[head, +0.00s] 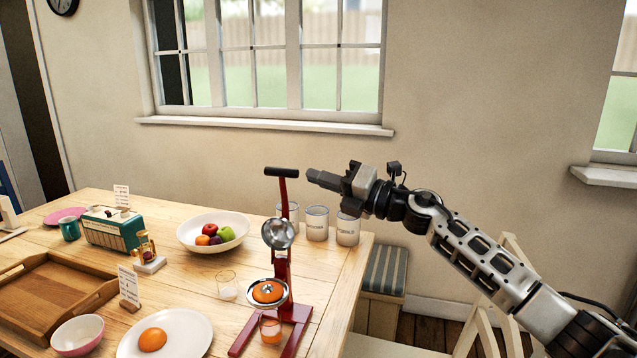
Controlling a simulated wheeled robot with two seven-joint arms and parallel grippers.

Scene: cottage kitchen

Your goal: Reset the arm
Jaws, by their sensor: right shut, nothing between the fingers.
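My right gripper (322,181) is shut and empty. It is raised at the far right of the table, pointing left, with its arm coming in from the right. Its fingertips show just right of the black handle (282,172) of a red citrus press (282,270); I cannot tell the gap in depth, but they look apart. The press has a metal cup (278,233) on its lever and an orange half (268,291) on its lower cone. A glass with orange juice (270,328) stands at its base. My left gripper is not in view.
A fruit bowl (212,231), an empty glass (227,285), a plate with an orange half (190,338), a pink bowl (78,335) and a wooden tray (50,290) occupy the table. Chairs stand at right.

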